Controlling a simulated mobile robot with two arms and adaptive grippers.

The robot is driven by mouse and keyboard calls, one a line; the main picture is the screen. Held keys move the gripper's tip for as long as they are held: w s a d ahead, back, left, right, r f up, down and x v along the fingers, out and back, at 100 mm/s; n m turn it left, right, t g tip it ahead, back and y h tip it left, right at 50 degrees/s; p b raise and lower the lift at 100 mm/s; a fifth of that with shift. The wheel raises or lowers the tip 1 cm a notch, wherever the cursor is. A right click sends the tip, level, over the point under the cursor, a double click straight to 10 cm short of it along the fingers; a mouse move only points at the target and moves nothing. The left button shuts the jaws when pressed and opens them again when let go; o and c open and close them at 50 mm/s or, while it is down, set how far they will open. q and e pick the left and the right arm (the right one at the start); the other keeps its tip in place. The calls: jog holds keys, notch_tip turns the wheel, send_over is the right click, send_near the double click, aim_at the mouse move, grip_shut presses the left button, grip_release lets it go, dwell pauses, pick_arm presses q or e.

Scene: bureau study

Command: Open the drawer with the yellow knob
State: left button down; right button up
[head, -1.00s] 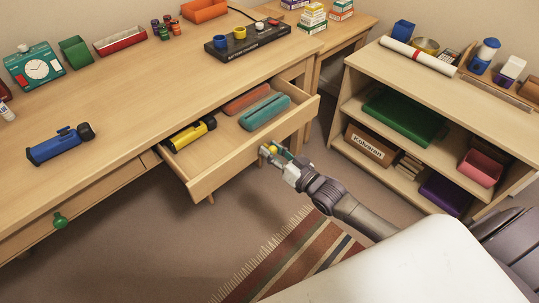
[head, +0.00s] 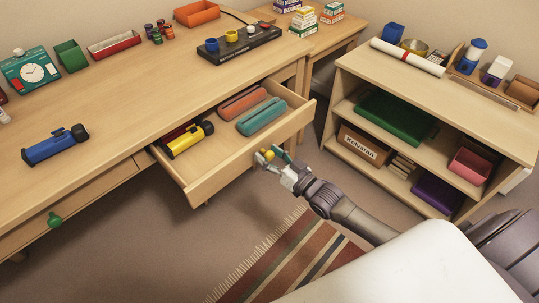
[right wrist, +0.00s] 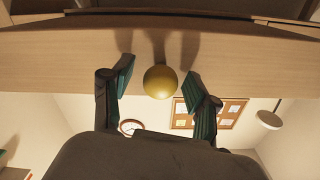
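The drawer (head: 228,168) under the desk stands well open, its front out over the floor. Its yellow knob (head: 269,154) is at the middle of the front. In the right wrist view the round knob (right wrist: 160,82) sits between the two teal-padded fingers of my right gripper (right wrist: 158,84). A narrow gap shows on each side of it, so the fingers are open around the knob. In the head view the right gripper (head: 271,159) is at the drawer front. My left gripper is not in view.
A second drawer with a green knob (head: 55,219) is shut at the left. A low shelf (head: 450,92) stands right; a striped rug (head: 300,247) lies on the floor.

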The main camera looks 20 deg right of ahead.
jog(key=shift+s, duration=0.2)
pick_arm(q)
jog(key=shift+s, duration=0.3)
pick_arm(e)
jog(key=v, duration=1.1)
jog(key=shift+s+d, duration=0.15)
jog(key=shift+s, duration=0.15)
